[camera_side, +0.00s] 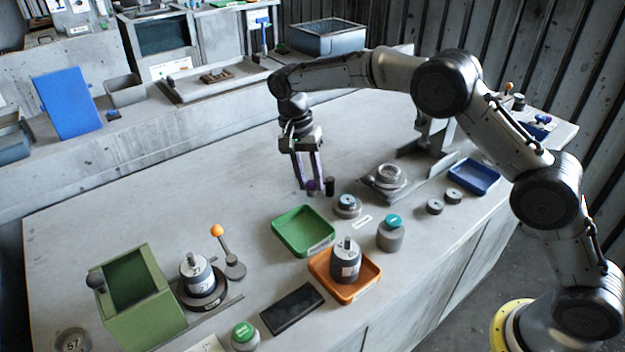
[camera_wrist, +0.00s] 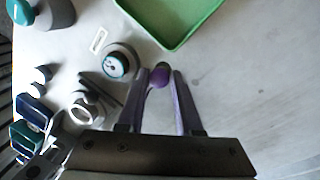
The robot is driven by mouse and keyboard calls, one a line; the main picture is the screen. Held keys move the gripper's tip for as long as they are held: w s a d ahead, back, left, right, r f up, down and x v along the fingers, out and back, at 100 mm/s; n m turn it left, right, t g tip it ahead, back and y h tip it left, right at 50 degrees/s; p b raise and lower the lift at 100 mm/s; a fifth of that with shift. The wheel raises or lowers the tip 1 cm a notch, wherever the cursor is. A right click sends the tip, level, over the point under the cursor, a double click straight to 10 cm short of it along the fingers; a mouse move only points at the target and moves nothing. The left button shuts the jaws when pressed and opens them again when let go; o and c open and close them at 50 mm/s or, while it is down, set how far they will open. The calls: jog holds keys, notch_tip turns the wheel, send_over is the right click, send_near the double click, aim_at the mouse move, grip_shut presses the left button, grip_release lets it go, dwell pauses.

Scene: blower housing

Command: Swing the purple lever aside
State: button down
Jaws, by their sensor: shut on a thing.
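The purple lever (camera_side: 312,186) shows as a rounded purple knob at my fingertips, in the middle of the bench. In the wrist view the purple knob (camera_wrist: 159,78) sits between the two finger ends. My gripper (camera_side: 305,186) points down and is shut on the knob; it also shows in the wrist view (camera_wrist: 163,80). A short dark post (camera_side: 329,186) stands just right of the knob in the side view. The lever's arm and pivot are mostly hidden by the fingers.
A green tray (camera_side: 303,231), a dial gauge (camera_side: 347,206) and a grey fixture with a ring (camera_side: 390,178) stand close by. An orange tray (camera_side: 345,275) holds a grey motor (camera_side: 346,260). The bench left of my gripper is clear.

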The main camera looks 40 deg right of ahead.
jog(key=shift+w+d+r, duration=0.15)
jog(key=shift+w+r, duration=0.05)
dwell(0.4)
jog(key=c, duration=0.9)
grip_release()
jog(key=shift+o, duration=1.4)
jog(key=shift+f, duration=0.1)
notch_tip(320, 180, up, 13)
jog(key=w+a, duration=0.1)
jog(key=w, duration=0.1)
jog(key=shift+a+r, duration=0.2)
jog(key=shift+a, duration=0.1)
